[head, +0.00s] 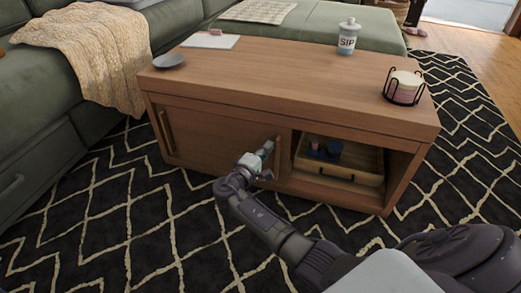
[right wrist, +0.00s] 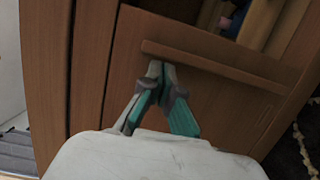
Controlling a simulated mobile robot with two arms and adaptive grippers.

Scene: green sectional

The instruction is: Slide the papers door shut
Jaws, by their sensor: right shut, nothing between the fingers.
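The wooden coffee table has a sliding door panel (head: 215,140) across the left part of its front. An upright bar handle (head: 277,158) is near the panel's right edge, and another handle (head: 165,132) is at the far left. The right part of the front is an open compartment. My right gripper (head: 264,152) is shut and empty, just left of the right-hand handle. In the right wrist view the closed fingertips (right wrist: 160,70) are close beside one end of the bar handle (right wrist: 215,68); whether they touch it I cannot tell. My left gripper is out of view.
The open compartment holds a wooden tray (head: 337,171) with dark blue items (head: 325,150). On the tabletop (head: 270,75) are a SIP jar (head: 347,38), a wire holder (head: 404,87), a grey dish (head: 169,61) and papers (head: 210,41). A green sofa (head: 40,110) borders the left.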

